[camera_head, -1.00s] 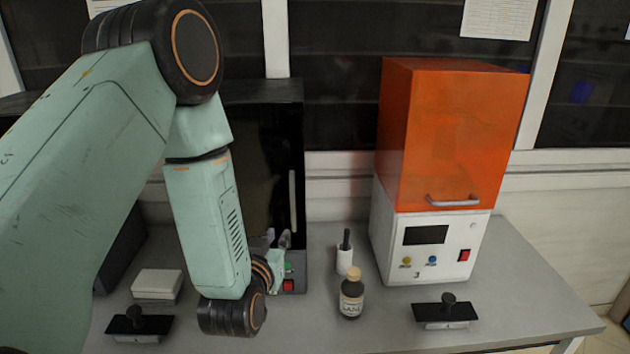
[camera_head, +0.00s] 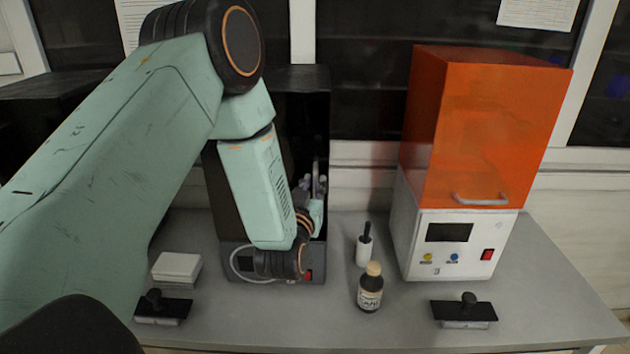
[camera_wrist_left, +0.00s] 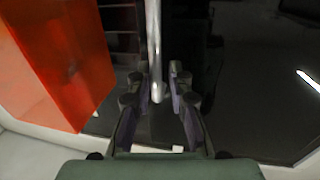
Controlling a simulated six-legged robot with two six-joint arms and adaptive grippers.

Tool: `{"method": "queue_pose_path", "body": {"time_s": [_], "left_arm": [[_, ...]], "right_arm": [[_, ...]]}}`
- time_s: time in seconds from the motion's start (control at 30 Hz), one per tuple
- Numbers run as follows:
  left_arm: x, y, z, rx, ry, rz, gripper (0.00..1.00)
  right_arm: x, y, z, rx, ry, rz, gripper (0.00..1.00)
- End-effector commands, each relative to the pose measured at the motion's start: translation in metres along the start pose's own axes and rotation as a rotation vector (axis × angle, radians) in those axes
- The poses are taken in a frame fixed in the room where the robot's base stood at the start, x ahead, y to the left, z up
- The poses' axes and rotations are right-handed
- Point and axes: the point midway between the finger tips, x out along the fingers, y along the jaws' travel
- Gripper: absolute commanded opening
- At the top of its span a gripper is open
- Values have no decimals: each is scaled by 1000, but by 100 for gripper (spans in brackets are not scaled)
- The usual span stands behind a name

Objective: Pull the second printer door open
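The black printer (camera_head: 310,120) stands at the back of the bench, partly hidden behind my left arm. Its dark door carries an upright silver handle, seen in the left wrist view (camera_wrist_left: 154,45). My left gripper (camera_head: 318,187) is in front of the printer's right side in the head view. In the left wrist view my left gripper (camera_wrist_left: 157,95) has its fingers apart, with the lower end of the handle between them and gaps on both sides. I cannot tell whether the door is ajar. My right gripper is not in view.
An orange-hooded printer (camera_head: 480,130) stands on the right, its front handle low. A brown bottle (camera_head: 370,290) and a white cylinder with black top (camera_head: 363,250) stand between the printers. Black-topped stamps (camera_head: 464,311) and a white box (camera_head: 177,268) lie on the bench.

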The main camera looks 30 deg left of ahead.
Motion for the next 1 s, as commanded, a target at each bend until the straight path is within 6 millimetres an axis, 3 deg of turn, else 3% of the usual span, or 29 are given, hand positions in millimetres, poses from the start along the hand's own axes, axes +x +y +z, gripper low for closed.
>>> {"method": "queue_pose_path", "body": {"time_s": [0.4,0.63,1.0], "left_arm": [[11,1,0,0,-1,3,19],[11,1,0,0,-1,2,0],[11,1,-1,0,3,2,0]], "right_arm": [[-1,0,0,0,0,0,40],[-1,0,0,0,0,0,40],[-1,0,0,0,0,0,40]]}}
